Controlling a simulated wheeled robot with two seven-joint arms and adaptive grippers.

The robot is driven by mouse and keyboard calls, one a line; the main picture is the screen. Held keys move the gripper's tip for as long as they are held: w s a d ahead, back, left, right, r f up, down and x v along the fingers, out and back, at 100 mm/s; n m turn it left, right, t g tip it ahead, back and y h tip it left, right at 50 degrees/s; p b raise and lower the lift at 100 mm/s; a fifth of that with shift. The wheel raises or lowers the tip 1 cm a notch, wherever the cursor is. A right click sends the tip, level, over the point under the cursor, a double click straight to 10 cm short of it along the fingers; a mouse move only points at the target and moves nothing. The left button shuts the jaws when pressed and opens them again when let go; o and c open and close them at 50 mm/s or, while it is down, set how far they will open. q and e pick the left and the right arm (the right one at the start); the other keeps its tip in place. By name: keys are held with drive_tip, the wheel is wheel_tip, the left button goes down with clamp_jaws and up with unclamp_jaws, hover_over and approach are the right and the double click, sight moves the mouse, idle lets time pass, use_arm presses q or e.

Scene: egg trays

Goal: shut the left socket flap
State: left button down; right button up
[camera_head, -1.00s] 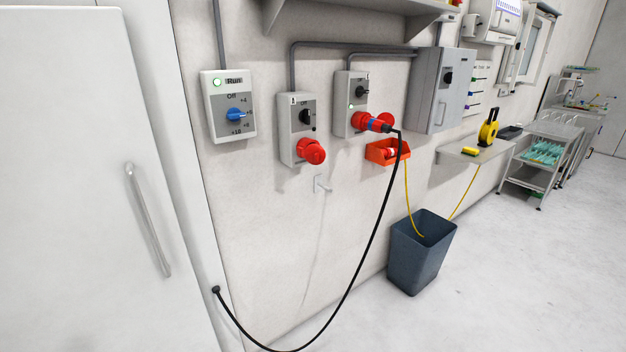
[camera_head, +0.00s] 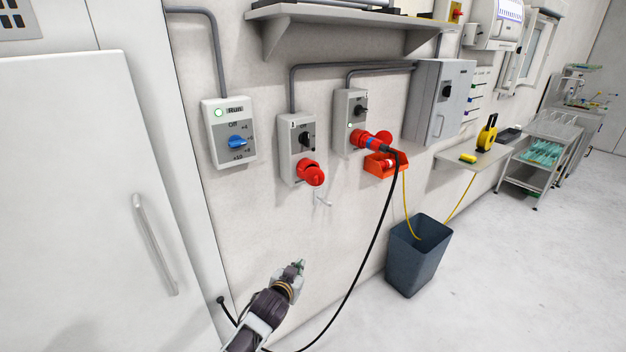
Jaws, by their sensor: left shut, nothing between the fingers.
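The left socket box (camera_head: 298,148) is on the wall, grey with a black switch. Its red socket (camera_head: 311,174) sits at its lower end; at this size I cannot tell the flap's angle. My right gripper is not in view.
The black cable (camera_head: 377,225) hangs to the right of my left gripper. A small wall hook (camera_head: 323,201) is just below the left socket. A red bin (camera_head: 378,166), dark waste bin (camera_head: 418,258) and switch box (camera_head: 230,133) are nearby. A white door (camera_head: 80,180) is at left.

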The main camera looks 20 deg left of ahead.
use_arm(q)
wheel_tip(320, 180, up, 24)
drive_tip(key=n+t+p, duration=0.1)
drive_tip(key=t+p, duration=0.1)
drive_tip(key=t, duration=0.2)
drive_tip(key=shift+s+d+n+t, duration=0.2)
drive_tip(key=shift+d+n+t, duration=0.2)
drive_tip(key=shift+d, duration=0.05)
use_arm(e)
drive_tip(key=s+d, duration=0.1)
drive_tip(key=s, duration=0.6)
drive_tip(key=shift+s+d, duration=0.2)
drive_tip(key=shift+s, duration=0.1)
use_arm(q)
drive_tip(key=p, duration=0.4)
approach(318, 174)
drive_tip(key=shift+w, duration=2.3)
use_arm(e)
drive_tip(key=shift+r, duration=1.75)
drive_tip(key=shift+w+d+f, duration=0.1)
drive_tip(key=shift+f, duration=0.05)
